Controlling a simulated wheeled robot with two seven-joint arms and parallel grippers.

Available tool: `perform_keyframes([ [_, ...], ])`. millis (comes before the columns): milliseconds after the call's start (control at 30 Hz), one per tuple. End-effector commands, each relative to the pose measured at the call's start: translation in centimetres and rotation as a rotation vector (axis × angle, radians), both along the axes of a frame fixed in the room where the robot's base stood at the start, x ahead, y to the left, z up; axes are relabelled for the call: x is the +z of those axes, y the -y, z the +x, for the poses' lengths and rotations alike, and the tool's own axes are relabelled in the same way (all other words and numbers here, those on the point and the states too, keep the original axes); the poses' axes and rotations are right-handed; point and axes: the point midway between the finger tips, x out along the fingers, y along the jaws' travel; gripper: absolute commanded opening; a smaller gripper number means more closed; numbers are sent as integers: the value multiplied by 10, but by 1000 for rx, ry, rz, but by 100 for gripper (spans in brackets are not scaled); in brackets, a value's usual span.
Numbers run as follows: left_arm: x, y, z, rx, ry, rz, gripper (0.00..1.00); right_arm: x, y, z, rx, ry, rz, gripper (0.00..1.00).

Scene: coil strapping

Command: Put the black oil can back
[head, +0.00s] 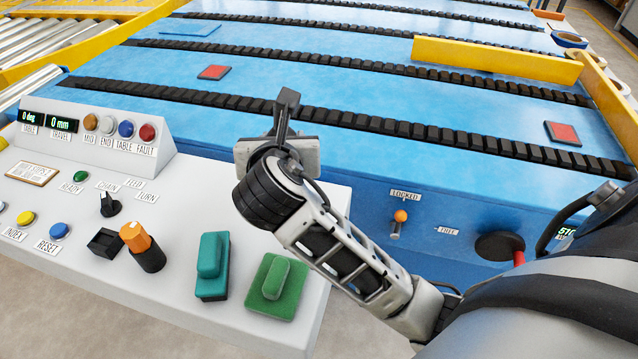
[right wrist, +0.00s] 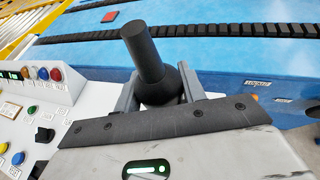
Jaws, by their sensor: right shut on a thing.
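The black oil can (right wrist: 147,58) shows in the right wrist view as a dark cylinder with a wider rounded part below. My right gripper (right wrist: 160,90) is shut on it, one grey finger on each side of the wider part. In the head view my right gripper (head: 283,125) is above the back right corner of the console, near the blue machine's edge. A dark piece stands up there; I cannot clearly separate can from fingers. The wrist hides the can's lower end. My left gripper is not in view.
The white console (head: 180,190) holds a black square holder (head: 105,242), an orange-topped black can (head: 141,247), a teal block (head: 212,267) and a green block (head: 273,287). Buttons and a dial (head: 109,205) fill its left part. The blue conveyor bed (head: 340,85) lies behind.

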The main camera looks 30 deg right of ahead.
Motion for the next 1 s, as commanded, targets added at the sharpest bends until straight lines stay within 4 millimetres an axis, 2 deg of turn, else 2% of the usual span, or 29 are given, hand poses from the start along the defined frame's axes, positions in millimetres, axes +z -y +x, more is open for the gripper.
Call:
perform_keyframes([
  [33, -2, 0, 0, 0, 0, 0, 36, -8, 12, -9, -3, -2, -4, 9],
  [100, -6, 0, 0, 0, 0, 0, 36, -26, 20, -15, 0, -5, -4, 9],
  [300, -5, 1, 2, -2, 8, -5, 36, -52, 39, -27, 1, -1, -3, 9],
  [533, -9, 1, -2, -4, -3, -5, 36, -64, 48, -34, 0, 0, -1, 9],
  [700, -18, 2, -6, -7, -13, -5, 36, -90, 48, -33, 1, -1, -2, 9],
  [1000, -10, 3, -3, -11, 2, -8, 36, -93, 48, -33, 1, 3, 0, 9],
])
